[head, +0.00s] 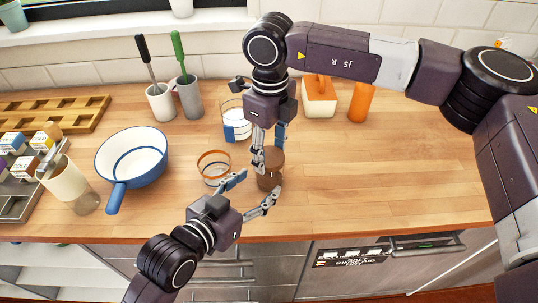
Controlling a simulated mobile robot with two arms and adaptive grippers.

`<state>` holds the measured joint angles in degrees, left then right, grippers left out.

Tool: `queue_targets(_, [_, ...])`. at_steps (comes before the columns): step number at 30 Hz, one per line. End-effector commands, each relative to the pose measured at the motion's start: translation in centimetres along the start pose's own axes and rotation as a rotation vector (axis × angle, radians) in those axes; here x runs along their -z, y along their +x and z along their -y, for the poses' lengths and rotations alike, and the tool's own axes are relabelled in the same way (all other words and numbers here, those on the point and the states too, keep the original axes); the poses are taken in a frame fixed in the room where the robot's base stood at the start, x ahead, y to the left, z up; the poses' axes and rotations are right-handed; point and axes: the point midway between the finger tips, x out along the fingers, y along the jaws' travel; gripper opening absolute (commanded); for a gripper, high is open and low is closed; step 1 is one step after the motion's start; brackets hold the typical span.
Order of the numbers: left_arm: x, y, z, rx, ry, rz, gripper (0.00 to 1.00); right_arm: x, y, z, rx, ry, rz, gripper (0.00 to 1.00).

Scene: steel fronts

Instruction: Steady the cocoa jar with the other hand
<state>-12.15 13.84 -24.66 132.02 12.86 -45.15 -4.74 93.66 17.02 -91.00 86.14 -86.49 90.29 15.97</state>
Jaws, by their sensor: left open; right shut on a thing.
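The cocoa jar (269,182) is a small brown jar standing upright on the wooden counter near its front edge. My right gripper (268,150) comes down from above and is shut on the top of the jar; whether it holds only a lid there, I cannot tell. My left gripper (258,190) reaches in from the front left and is open. Its fingertips are spread close to the lower part of the jar, one at the left and one in front. I cannot tell whether they touch it.
A glass with a tan rim (214,167) stands close left of the jar. A blue-and-white pan (131,157) is farther left. A glass with white and blue (236,122) stands behind. An orange-and-white container (319,97) is at the back. The counter's right side (400,165) is clear.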

Motion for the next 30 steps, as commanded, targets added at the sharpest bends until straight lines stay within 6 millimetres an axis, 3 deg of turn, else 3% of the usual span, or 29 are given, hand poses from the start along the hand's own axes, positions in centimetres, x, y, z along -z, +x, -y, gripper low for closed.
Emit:
queue_targets(6, [0.1, 3.2, -0.1, -0.001, 0.001, -0.002, 0.58, 0.0, 0.0, 0.0, 0.001, 0.0, 0.0, 0.36])
queue_targets(12, [0.1, 5.2, -0.1, -0.001, 0.001, -0.001, 0.58, 0.0, 0.0, 0.0, 0.001, 0.0, 0.0, 0.36])
queue_targets(25, [0.1, 5.9, -0.1, -0.001, 0.002, -0.001, 0.58, 0.0, 0.0, 0.1, 0.001, 0.001, 0.0, 0.36])
queue_targets(30, [0.1, 5.9, -0.1, -0.001, 0.001, -0.001, 0.41, 0.0, 0.0, 0.1, 0.001, 0.001, 0.0, 0.36])
